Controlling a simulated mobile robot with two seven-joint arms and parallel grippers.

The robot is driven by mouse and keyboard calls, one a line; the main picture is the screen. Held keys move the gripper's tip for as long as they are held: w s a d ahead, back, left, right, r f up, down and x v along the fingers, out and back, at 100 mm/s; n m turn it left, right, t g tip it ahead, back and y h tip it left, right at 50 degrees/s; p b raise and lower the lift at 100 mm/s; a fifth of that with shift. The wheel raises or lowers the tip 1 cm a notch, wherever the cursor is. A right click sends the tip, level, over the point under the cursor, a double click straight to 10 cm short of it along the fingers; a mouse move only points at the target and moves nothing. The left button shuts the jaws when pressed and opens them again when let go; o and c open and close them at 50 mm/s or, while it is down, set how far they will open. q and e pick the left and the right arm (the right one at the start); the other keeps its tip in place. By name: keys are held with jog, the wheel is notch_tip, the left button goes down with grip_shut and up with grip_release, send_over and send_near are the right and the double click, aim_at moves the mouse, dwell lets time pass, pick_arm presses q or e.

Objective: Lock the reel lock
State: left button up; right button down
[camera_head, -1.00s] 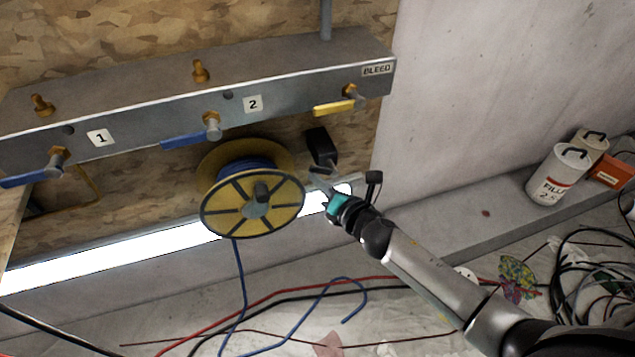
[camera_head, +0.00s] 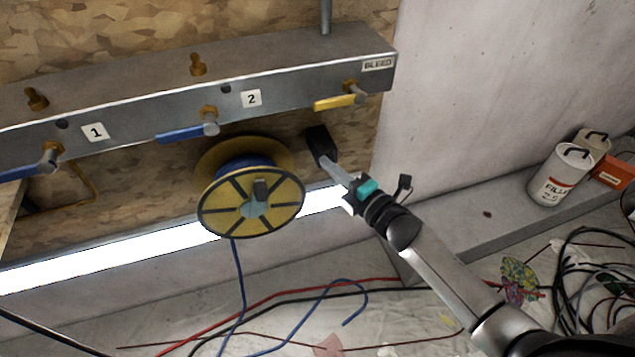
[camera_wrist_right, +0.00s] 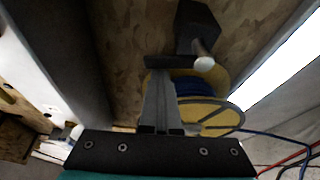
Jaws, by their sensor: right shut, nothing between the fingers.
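The reel (camera_head: 228,220) has yellow flanges, dark spokes and blue hose wound on it; it is mounted below the grey manifold. A black block (camera_head: 317,140), which looks like the reel lock, sits on the wood panel to the reel's right. In the right wrist view a dark block (camera_wrist_right: 196,22) with a pale round-ended pin (camera_wrist_right: 204,63) shows beside the reel (camera_wrist_right: 226,117). My right gripper (camera_head: 327,163) is shut and empty, its tips at the block's lower edge; contact is unclear. In the wrist view its fingers (camera_wrist_right: 163,72) end beside the pin. My left gripper is out of view.
The manifold (camera_head: 230,112) with blue and yellow valve handles runs above the reel. A bright light strip (camera_head: 130,256) lies below. Blue, red and black hoses cross the floor. Cans (camera_head: 560,178) stand on the ledge at right.

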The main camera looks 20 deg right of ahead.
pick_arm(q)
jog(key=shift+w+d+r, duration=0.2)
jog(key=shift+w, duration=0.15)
pick_arm(e)
jog(key=shift+w+d+r+m+t, duration=0.15)
jog(key=shift+d+m+t, duration=0.25)
jog(key=shift+m, duration=0.3)
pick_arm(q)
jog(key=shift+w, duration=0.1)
pick_arm(e)
jog(key=shift+d, duration=0.1)
jog(key=shift+s, duration=0.2)
